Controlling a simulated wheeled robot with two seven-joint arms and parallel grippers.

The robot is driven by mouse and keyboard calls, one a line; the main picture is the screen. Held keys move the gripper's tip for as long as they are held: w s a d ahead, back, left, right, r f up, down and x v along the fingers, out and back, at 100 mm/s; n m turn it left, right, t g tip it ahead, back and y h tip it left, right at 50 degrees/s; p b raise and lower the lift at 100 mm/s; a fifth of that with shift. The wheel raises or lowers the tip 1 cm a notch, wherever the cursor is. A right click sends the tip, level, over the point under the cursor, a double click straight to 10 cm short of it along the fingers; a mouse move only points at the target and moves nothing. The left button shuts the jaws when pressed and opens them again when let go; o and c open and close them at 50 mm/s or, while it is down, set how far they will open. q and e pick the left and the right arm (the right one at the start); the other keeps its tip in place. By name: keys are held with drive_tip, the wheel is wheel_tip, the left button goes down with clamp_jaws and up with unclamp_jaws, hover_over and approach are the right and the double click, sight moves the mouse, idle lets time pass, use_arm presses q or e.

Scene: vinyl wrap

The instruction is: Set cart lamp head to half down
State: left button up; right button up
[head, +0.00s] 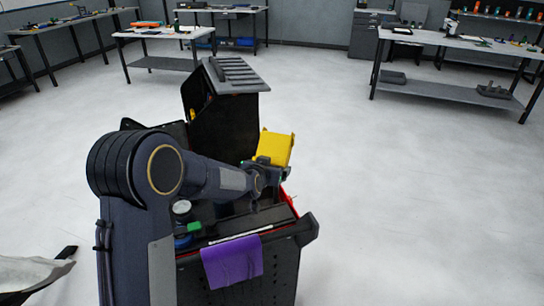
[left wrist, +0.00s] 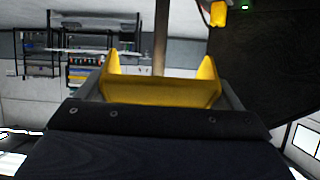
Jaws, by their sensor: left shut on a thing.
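A yellow boxy piece, which looks like the lamp head (head: 275,148), is at the end of my left arm, above the back right of the black cart (head: 285,265). It is tilted in the head view. My left gripper (head: 264,166) is shut on it; the fingertips are hard to make out. In the left wrist view the yellow lamp head (left wrist: 165,92) fills the space beyond the dark gripper body, with a raised yellow edge at each side. The lamp's mount is mostly hidden by my arm. My right gripper is not in view.
A black upright panel with a grey slatted top (head: 236,74) rises behind my left arm. A purple cloth (head: 232,262) hangs over the cart's front edge. A green item (head: 194,228) lies on the cart. Workbenches (head: 455,42) stand far back; the floor to the right is clear.

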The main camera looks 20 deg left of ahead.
use_arm(q)
drive_tip(key=shift+s+r+g, duration=0.15)
drive_tip(key=shift+r+g, duration=0.15)
drive_tip(key=shift+r, duration=0.15)
drive_tip(key=shift+s+f, duration=0.1)
drive_tip(key=shift+s, duration=0.1)
drive_tip(key=shift+s+r+p, duration=0.15)
drive_tip(key=shift+r+p, duration=0.05)
drive_tip(key=shift+p, duration=0.1)
drive_tip(key=o, duration=1.2)
drive_tip(key=shift+s+a, duration=0.1)
drive_tip(key=shift+v, duration=3.95)
